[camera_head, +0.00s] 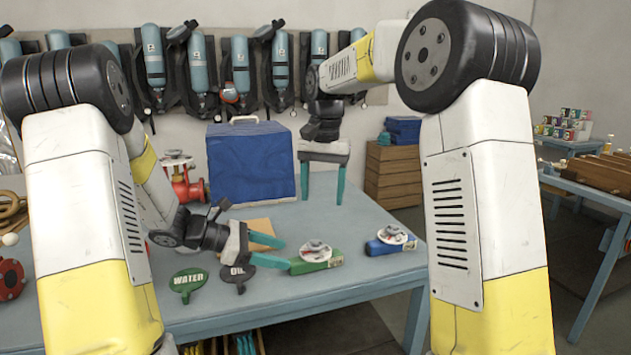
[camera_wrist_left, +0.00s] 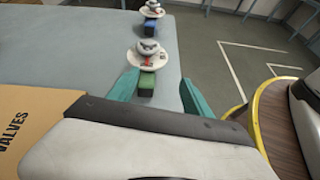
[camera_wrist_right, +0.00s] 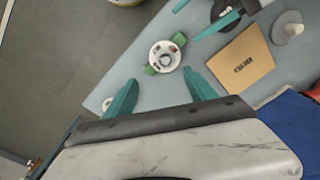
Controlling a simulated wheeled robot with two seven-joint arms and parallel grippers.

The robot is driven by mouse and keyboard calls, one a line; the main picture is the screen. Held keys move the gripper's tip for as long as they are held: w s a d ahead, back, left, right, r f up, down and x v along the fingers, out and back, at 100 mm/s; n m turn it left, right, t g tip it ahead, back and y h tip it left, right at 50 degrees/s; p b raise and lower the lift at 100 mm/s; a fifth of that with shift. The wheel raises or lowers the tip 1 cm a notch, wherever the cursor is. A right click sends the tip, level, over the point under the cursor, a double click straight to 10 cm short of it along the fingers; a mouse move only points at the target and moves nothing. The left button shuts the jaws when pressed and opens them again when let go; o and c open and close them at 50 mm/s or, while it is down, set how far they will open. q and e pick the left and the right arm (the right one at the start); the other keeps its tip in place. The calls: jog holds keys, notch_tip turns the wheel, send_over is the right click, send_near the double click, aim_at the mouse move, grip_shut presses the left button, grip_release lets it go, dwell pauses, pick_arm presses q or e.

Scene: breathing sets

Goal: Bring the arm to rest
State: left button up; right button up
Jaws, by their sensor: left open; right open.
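My left gripper (camera_head: 267,250) is open and empty, low over the table (camera_head: 345,212), with its fingers pointing right. Its open fingers (camera_wrist_left: 160,90) show in the left wrist view, with a green block carrying a white round valve piece (camera_wrist_left: 147,80) beyond them. That green block (camera_head: 312,262) lies just right of the fingertips in the head view, apart as far as I can tell. My right gripper (camera_head: 322,185) is open and empty, pointing down above the table, right of the blue box. Its fingers (camera_wrist_right: 161,92) also show open in the right wrist view.
A blue block with a white valve piece (camera_head: 390,243) lies near the right edge. A big blue box (camera_head: 250,165) and a red valve (camera_head: 187,187) stand at the back. WATER (camera_head: 188,281) and OIL (camera_head: 237,276) tags lie in front. A VALVES card (camera_wrist_left: 30,120) lies beside my left gripper.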

jog(key=s+d+r+n+t+y, duration=0.1)
jog(key=s+d+r+t, duration=0.1)
jog(key=s+d, duration=0.45)
jog(key=s+d+r+n+t+y, duration=0.15)
jog(key=s+d, duration=0.25)
jog(key=s, duration=0.6)
pick_arm(q)
jog(key=s+a+r+m+t+y, duration=0.1)
jog(key=s+r+m+y, duration=0.4)
jog(key=s+m, duration=0.5)
jog(key=s+a+r+m+t+y, duration=0.1)
jog(key=s+a+r+m+y, duration=0.2)
jog(key=s+r+m+y, duration=0.2)
jog(key=s+r+m, duration=0.3)
jog(key=s+m, duration=0.2)
jog(key=shift+s+a+r+m, duration=0.2)
jog(key=shift+s+a+m, duration=0.1)
jog(key=shift+s+a, duration=0.1)
pick_arm(e)
jog(key=s+d+f+t, duration=0.2)
jog(key=s+f, duration=0.2)
jog(key=s, duration=0.4)
jog(key=shift+s+n, duration=0.3)
jog(key=shift+n, duration=0.05)
